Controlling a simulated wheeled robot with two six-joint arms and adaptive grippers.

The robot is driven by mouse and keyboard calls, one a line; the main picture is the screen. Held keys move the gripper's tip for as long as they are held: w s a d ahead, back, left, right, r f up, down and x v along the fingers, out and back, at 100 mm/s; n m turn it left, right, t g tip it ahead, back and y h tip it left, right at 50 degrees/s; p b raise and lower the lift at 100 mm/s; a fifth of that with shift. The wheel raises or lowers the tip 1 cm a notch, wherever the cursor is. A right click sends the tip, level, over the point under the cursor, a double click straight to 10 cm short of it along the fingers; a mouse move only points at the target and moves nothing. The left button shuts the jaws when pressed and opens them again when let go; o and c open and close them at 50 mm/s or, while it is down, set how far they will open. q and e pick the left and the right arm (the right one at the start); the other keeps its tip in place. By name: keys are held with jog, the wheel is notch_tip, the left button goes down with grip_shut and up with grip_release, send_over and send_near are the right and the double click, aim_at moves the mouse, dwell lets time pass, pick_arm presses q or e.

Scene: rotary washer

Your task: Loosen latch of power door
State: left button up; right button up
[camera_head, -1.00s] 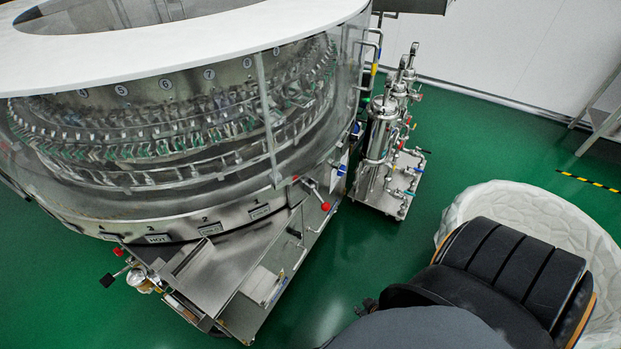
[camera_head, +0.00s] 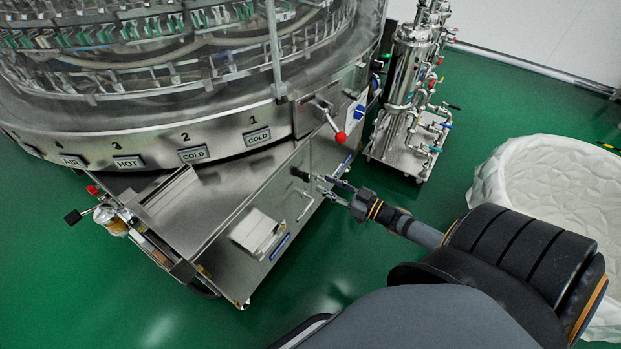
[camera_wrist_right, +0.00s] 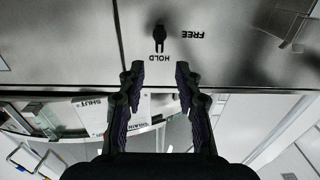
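The power door latch (camera_wrist_right: 159,38) is a small black knob on a metal panel in the right wrist view. The words HOLD and FREE appear upside down beside it, and the knob's narrow end is towards HOLD. My right gripper (camera_wrist_right: 160,68) is open and empty, its two fingers apart just below the knob in that view, not around it. In the head view my right gripper (camera_head: 325,184) reaches in from the right to the washer's front metal panel (camera_head: 285,200), near a small dark spot that may be the latch. My left gripper is not in view.
The rotary washer (camera_head: 130,135) fills the upper left. A red-ball lever (camera_head: 340,136) juts out above my right gripper. A bar handle (camera_head: 305,207) is on the panel below it. A pipe cart (camera_head: 405,110) stands behind, and a white textured basin (camera_head: 550,185) is at right.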

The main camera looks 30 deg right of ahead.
aim_at(304, 177)
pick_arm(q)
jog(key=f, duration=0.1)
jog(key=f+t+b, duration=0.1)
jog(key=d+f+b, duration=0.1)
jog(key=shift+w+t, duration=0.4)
pick_arm(e)
jog(key=x, duration=0.6)
jog(key=shift+w, duration=0.4)
jog(key=shift+a, duration=0.15)
jog(key=shift+f, duration=0.1)
grip_shut()
